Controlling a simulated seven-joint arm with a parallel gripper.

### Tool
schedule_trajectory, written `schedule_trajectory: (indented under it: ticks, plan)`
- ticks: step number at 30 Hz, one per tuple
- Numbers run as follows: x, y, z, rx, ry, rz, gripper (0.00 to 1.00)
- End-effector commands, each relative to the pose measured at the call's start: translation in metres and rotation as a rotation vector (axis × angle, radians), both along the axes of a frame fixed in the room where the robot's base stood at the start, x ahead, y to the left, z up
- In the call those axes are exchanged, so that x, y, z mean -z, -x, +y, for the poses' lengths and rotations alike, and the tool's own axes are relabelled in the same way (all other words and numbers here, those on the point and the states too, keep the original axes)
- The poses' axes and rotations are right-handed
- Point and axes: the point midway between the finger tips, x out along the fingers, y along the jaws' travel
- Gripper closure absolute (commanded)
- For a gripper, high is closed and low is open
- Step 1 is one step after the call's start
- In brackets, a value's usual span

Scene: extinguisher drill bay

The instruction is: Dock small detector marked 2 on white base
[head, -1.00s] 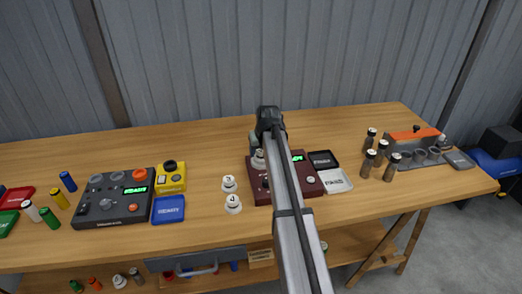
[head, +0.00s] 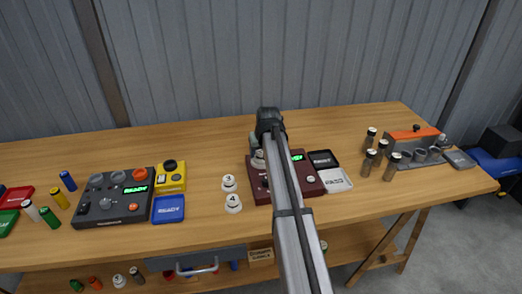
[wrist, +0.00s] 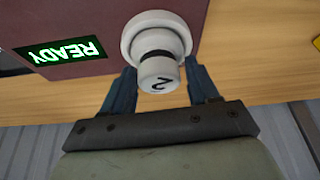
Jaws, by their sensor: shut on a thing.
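The small white detector marked 2 (wrist: 159,78) is between my gripper's two blue-grey fingers in the wrist view, with a dark band around its neck. My gripper (wrist: 159,72) is shut on it. A wider white round part (wrist: 157,33) lies directly beyond the neck, over the maroon unit (wrist: 60,22); I cannot tell whether this is the white base or the detector's own flange, nor whether it is seated. In the head view my arm covers much of the maroon unit (head: 312,187), and a white piece (head: 259,158) shows at its left.
Detectors marked 3 (head: 229,183) and 4 (head: 233,203) stand left of the maroon unit. A black tray (head: 323,159) and a white tray (head: 335,180) lie to its right, then several dark cylinders (head: 381,150). A dark control box (head: 113,205) stands further left. The back table strip is clear.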

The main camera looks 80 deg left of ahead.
Motion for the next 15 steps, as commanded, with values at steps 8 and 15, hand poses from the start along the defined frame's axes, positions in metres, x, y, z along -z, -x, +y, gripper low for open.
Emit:
schedule_trajectory:
  ticks: [8,15]
  plan:
    - [0.0047,0.0000,0.0000,0.000,0.000,0.000,0.72]
    - [0.0059,0.0000,0.0001,0.000,0.000,0.000,0.30]
